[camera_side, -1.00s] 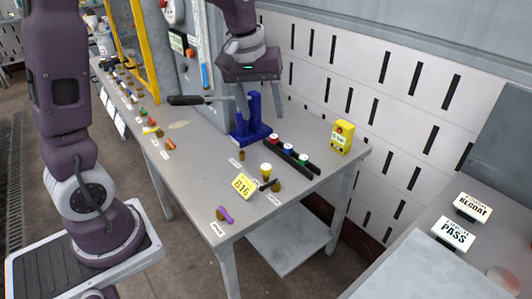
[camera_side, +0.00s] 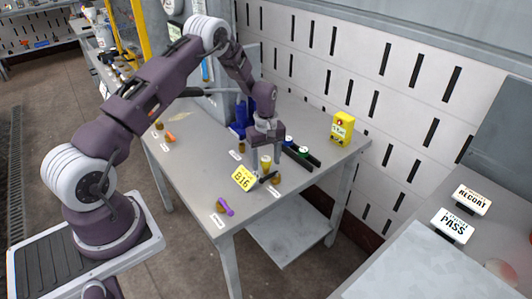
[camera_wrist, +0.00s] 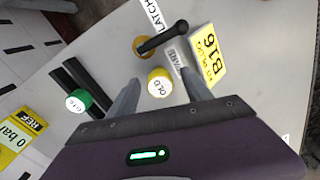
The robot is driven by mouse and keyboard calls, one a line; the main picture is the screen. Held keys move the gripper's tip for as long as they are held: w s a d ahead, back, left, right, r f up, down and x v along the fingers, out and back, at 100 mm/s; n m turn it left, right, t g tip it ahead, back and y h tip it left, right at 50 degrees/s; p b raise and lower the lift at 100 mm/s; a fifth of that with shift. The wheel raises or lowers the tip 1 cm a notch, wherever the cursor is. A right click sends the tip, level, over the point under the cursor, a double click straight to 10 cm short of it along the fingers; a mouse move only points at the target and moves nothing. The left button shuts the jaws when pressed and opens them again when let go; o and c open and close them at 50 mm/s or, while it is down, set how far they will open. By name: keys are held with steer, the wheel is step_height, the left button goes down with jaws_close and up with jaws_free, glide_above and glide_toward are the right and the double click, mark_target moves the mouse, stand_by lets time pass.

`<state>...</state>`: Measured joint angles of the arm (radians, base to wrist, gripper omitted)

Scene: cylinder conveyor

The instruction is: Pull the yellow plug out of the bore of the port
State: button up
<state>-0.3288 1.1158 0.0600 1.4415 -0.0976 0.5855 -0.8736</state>
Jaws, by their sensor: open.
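The yellow plug (camera_side: 266,162) stands upright on the grey bench; in the wrist view its round white top (camera_wrist: 159,83) reads OLD. My gripper (camera_side: 267,166) points down over it, and its two fingers (camera_wrist: 160,77) are spread on either side of the plug with gaps showing in the wrist view. The gripper is open and holds nothing. The port and its bore under the plug are hidden, so I cannot tell how deep the plug sits. A brass-coloured round piece with a black lever (camera_wrist: 162,38) stands close by, near a LATCH label.
A yellow B16 sign (camera_side: 244,179) stands close to the plug. A black rack (camera_side: 311,160) holds a blue and a green cylinder (camera_wrist: 78,100). A yellow gauge box (camera_side: 342,127) stands at the back right. A purple-handled piece (camera_side: 225,207) lies near the front corner.

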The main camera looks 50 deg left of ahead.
jaws_close()
stand_by(0.4)
stand_by(1.4)
